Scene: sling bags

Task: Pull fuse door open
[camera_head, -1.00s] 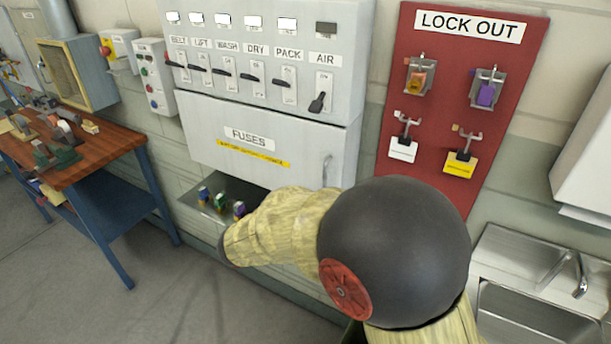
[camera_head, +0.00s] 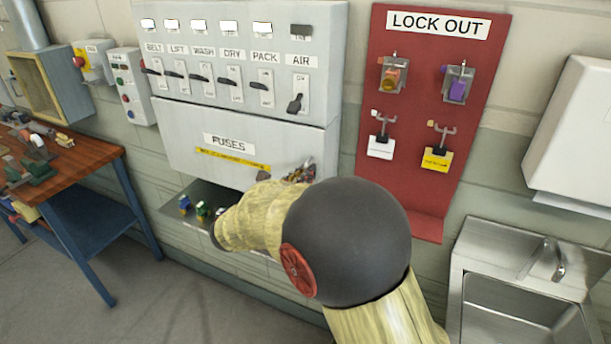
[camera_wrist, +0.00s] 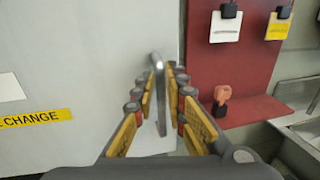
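The fuse door (camera_head: 180,130) is a grey panel labelled FUSES, below the row of switches. It looks shut and also fills the left of the wrist view (camera_wrist: 90,60). Its upright metal handle (camera_wrist: 159,95) stands at the door's right side. My gripper (camera_wrist: 162,78) is open, with one finger on each side of the handle and narrow gaps showing. In the head view my gripper (camera_head: 298,170) is at the door's lower right, partly behind my arm, and hides the handle.
A shelf (camera_head: 170,213) with several small coloured items lies below the door. The red LOCK OUT board (camera_head: 400,200) is close on the right, with locks and tags. A sink (camera_head: 520,310) stands at lower right, a wooden workbench (camera_head: 85,150) at left.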

